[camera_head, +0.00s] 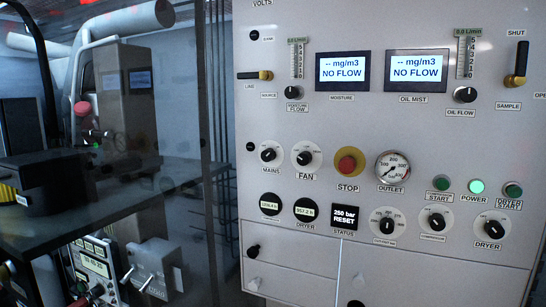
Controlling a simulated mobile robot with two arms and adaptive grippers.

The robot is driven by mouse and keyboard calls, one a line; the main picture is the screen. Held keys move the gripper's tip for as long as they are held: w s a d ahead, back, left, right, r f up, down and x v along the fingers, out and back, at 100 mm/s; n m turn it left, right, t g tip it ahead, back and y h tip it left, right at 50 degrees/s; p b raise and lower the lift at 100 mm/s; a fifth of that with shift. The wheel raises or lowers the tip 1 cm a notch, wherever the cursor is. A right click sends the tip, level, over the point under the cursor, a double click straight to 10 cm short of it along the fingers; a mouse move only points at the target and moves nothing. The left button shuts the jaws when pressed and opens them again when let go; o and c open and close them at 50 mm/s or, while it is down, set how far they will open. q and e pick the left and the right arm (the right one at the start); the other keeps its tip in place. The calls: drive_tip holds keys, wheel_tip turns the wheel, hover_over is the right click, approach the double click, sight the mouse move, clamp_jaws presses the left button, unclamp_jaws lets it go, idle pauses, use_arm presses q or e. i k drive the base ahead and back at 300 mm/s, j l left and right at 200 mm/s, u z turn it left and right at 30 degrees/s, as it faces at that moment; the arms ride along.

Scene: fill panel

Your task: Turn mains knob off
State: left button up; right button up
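The mains knob (268,155) is a small black knob on a round white dial, at the left of the middle row on the white panel (330,120). A label reading MAINS is just below it. Its pointer is too small to read its setting for sure. Nothing covers it and nothing touches it. The green POWER lamp (477,186) at the right is lit. Neither of my grippers can be made out in the head view.
The fan knob (306,157) is close to the right of the mains knob. Right of that are the red stop button (347,164) and outlet gauge (392,167). Two lit displays read NO FLOW (342,70). Dark equipment and a table top (160,185) stand at the left.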

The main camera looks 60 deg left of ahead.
sight(268, 155)
drive_tip(key=u, duration=1.75)
drive_tip(key=k+z, duration=0.3)
drive_tip(key=k+l+z, duration=0.25)
drive_tip(key=k, duration=0.25)
drive_tip(key=j, duration=0.1)
